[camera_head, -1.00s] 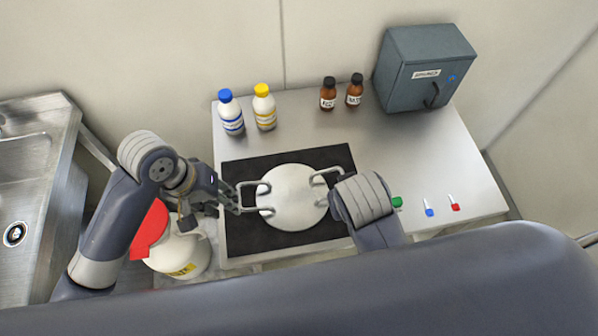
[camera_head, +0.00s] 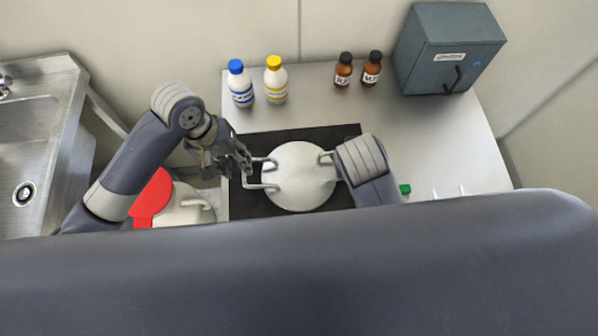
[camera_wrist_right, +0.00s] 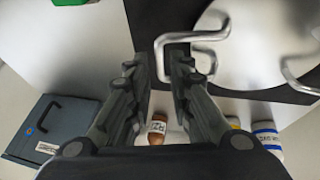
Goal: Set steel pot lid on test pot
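A round steel disc (camera_head: 300,177), which looks like the pot lid, has a bent-bar handle at its left and right sides. It lies over a black mat (camera_head: 345,135); whether a pot is under it I cannot tell. My left gripper (camera_head: 243,167) is at the left handle (camera_head: 262,186); its fingers are too small to judge. My right gripper's fingers are hidden in the head view. In the right wrist view my right gripper (camera_wrist_right: 161,62) has its fingers apart, with the near handle (camera_wrist_right: 195,36) reaching in between the fingertips.
Blue-capped (camera_head: 240,84) and yellow-capped (camera_head: 276,80) white bottles and two brown bottles (camera_head: 343,70) stand at the table's back. A grey box (camera_head: 446,50) is at the back right. A red-and-white container (camera_head: 185,205) stands left of the table, beside a sink (camera_head: 28,150).

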